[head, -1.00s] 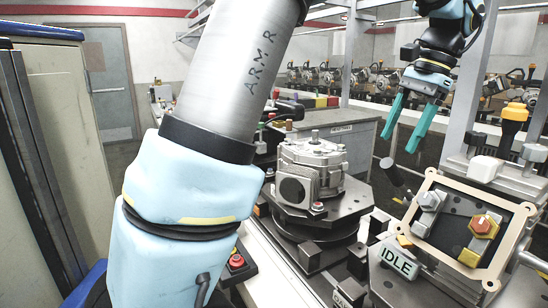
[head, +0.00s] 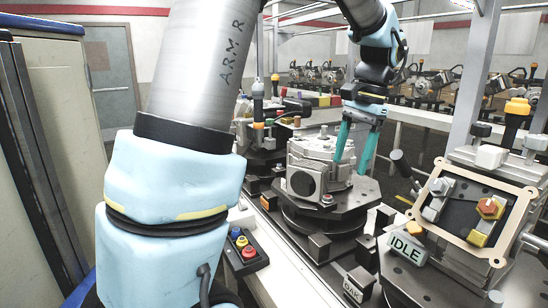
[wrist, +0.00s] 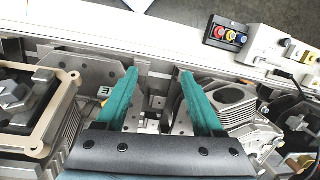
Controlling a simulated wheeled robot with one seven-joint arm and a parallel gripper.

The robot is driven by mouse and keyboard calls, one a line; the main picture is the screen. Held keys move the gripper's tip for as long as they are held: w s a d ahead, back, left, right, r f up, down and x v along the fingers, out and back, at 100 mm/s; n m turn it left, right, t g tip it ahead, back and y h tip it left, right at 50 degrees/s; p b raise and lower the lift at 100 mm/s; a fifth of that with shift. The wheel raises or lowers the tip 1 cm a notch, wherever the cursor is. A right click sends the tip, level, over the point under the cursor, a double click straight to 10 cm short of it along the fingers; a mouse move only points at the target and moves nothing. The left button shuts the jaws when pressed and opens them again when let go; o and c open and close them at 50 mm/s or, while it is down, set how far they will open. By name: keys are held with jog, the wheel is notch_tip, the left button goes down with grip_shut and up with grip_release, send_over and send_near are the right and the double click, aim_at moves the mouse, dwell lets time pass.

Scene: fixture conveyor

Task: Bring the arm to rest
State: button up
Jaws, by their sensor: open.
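My gripper (head: 355,172) has two teal fingers pointing down and is open, with nothing between them. In the head view it overlaps the right side of the grey metal housing (head: 308,166) on the round dark fixture; I cannot tell the gap between them. In the wrist view my gripper (wrist: 158,75) spans the conveyor, with the finned housing (wrist: 232,105) beside the right finger and the tan frame (wrist: 68,110) to the left. My arm crosses the left half of the head view.
A tilted fixture with the tan frame (head: 416,223) and an IDLE sign (head: 405,248) stands at right. A button box (head: 246,249) sits on the white ledge, also in the wrist view (wrist: 229,34). A metal post (head: 471,85) rises behind. A cabinet (head: 60,120) stands at left.

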jog(key=s+a+f+n+h, duration=0.1)
jog(key=s+a+f+n, duration=0.2)
jog(key=a+f, duration=0.4)
jog(key=s+a+f+n+t+h+b, duration=0.1)
jog(key=a+f+n, duration=0.5)
jog(key=a, duration=1)
notch_tip(320, 180, down, 2)
jog(key=shift+s+a+f+t+b, duration=0.25)
jog(key=shift+s+t+b, duration=0.05)
jog(key=shift+s, duration=0.6)
jog(key=shift+d, duration=0.1)
